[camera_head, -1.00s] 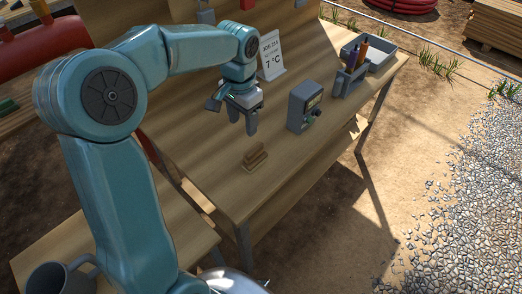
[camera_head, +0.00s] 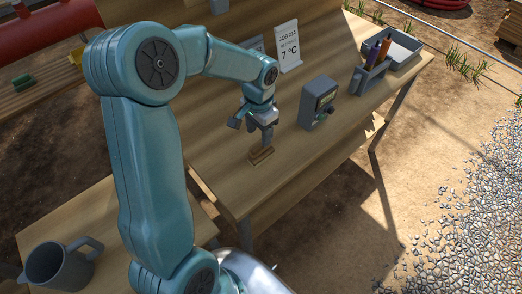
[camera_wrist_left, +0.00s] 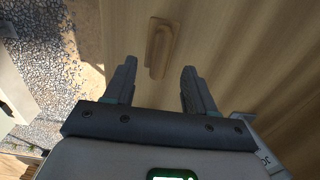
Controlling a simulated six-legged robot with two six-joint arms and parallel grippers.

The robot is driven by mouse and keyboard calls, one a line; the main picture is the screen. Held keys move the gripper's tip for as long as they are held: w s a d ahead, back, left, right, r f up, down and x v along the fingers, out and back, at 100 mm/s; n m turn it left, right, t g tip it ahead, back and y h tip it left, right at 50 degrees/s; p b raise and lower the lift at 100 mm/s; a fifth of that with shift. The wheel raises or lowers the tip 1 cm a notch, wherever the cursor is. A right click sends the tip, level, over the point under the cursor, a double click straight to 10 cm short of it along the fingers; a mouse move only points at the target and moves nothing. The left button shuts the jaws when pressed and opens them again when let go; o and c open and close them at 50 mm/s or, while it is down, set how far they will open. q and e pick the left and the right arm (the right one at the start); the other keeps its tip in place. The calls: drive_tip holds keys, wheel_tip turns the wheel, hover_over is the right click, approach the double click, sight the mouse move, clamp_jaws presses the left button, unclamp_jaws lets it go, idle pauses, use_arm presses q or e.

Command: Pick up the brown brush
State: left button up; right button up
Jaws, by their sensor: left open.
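The brown brush (camera_head: 261,156) lies on the wooden table near its front edge. My left gripper (camera_head: 262,138) is right above the brush, and in the head view its fingers overlap the brush's far side. In the left wrist view the brush (camera_wrist_left: 158,47) shows ahead of the fingertips and between their lines. The fingers of my left gripper (camera_wrist_left: 157,68) are apart with nothing between them. The gap between fingertips and brush is hard to judge. My right gripper is not in view.
A grey control box (camera_head: 318,102) stands to the right of the brush. A pen holder (camera_head: 371,75) and a grey tray (camera_head: 402,52) are at the back right. A grey mug (camera_head: 58,266) sits at the lower left.

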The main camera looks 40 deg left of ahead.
sight(260, 143)
use_arm(q)
drive_tip(key=shift+a+f, duration=0.1)
drive_tip(key=shift+f, duration=0.7)
wheel_tip(260, 143, down, 5)
drive_tip(key=shift+w+r+p, duration=0.15)
drive_tip(key=shift+r+p, duration=0.05)
drive_tip(key=shift+p, duration=0.25)
drive_tip(key=shift+f, duration=0.3)
drive_tip(key=shift+r, duration=0.1)
drive_tip(key=c, duration=0.3)
clamp_jaws()
